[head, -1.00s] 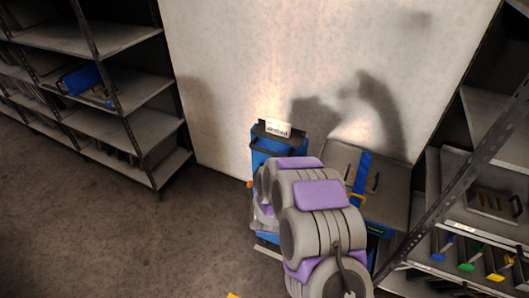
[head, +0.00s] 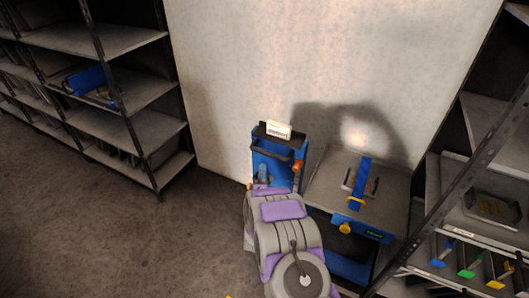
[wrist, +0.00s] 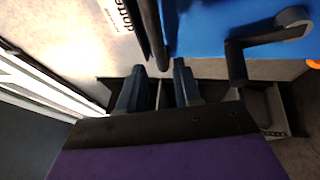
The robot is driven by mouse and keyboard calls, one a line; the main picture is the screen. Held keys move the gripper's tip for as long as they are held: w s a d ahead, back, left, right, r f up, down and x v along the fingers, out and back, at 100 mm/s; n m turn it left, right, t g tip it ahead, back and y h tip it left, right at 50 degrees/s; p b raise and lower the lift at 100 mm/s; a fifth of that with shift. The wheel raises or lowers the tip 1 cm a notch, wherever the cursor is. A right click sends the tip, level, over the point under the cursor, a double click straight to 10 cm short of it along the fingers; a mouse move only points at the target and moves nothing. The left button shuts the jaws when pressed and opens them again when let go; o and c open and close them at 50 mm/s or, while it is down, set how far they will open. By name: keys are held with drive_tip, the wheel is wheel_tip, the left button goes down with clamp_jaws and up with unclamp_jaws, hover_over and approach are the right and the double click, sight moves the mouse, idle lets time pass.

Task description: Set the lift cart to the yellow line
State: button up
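The blue lift cart (head: 278,157) stands against the pale wall in the head view, with a black handle and a white label card on top. Its blue panel (wrist: 235,25) and a black crank-like lever (wrist: 238,65) show in the wrist view. My gripper (wrist: 160,80) is open, its two dark fingers apart, pointing at the cart near a black bar (wrist: 152,32). I cannot tell whether the bar is between the fingers. Only a tiny yellow patch (head: 228,296) shows at the head view's bottom edge; I cannot tell whether it is the yellow line.
A grey-topped blue unit (head: 325,185) with a blue-strapped item (head: 360,183) stands right of the cart. A shelf rack (head: 125,125) is at left. Another rack (head: 465,170) at right holds colored-handled pieces. Floor (head: 120,235) at left is clear.

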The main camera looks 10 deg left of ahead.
sight(266, 152)
drive_tip(key=w, duration=0.3)
drive_tip(key=w+r+b, duration=0.1)
drive_tip(key=w, duration=0.2)
drive_tip(key=w+r, duration=0.1)
drive_tip(key=w, duration=0.3)
drive_tip(key=shift+b, duration=0.3)
drive_tip(key=shift+w+d+r, duration=0.15)
drive_tip(key=shift+w+d, duration=0.25)
drive_tip(key=shift+w, duration=0.05)
drive_tip(key=shift+a, duration=0.1)
drive_tip(key=shift+c, duration=0.2)
drive_tip(key=shift+a, duration=0.15)
drive_tip(key=c, duration=0.3)
clamp_jaws()
drive_tip(key=shift+s, duration=0.1)
